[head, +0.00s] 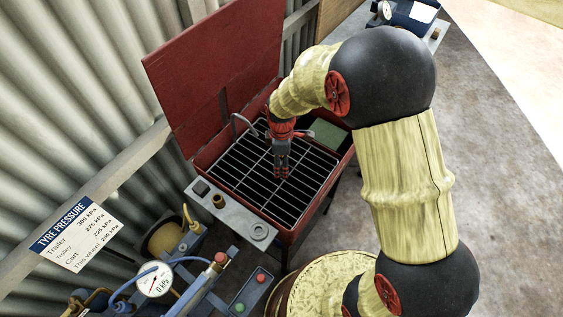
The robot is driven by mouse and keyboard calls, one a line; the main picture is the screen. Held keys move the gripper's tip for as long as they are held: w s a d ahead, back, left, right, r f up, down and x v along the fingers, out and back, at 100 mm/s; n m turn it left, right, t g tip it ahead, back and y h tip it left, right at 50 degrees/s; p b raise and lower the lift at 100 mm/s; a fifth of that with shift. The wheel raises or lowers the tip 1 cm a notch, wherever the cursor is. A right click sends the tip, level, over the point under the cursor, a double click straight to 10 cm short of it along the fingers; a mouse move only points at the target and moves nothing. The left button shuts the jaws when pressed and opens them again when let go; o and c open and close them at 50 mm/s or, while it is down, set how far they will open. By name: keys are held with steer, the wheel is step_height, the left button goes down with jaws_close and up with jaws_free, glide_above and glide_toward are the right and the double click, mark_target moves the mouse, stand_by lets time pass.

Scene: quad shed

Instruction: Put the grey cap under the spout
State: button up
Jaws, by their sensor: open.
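My gripper (282,174) points down over the dark bar grate (247,178) of a red open-lidded basin. It is open, and nothing shows held in it. A thin grey curved pipe, which looks like the spout (236,118), rises at the back left of the basin, to the left of my gripper. A round grey ring-shaped piece (258,231), possibly the grey cap, lies on the grey ledge (230,214) along the basin's front, nearer the camera than my gripper. My gripper and wrist hide part of the grate.
The raised red lid (215,65) stands behind the basin against the corrugated wall (80,100). A small brass-coloured fitting (218,201) and a black switch (201,188) sit on the ledge. A pressure gauge (154,280) and hoses are at lower left. A green pad (328,134) lies at the basin's right.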

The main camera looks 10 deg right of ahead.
step_height(320, 180, up, 12)
steer(key=p, duration=0.3)
steer(key=s+d+r+m+t, duration=0.2)
steer(key=s+d+r+m, duration=0.3)
steer(key=r, duration=0.4)
steer(key=s+d+r+m+t, duration=0.25)
steer(key=s+r+m, duration=0.35)
steer(key=r, duration=0.4)
steer(key=s+d+r+m, duration=0.1)
steer(key=s+m, duration=0.1)
steer(key=s, duration=0.2)
steer(key=s+d+r+m+t, duration=0.1)
steer(key=s+m, duration=0.1)
steer(key=s, duration=0.3)
steer(key=shift+s+d+r+m, duration=0.25)
steer(key=shift+m, duration=0.15)
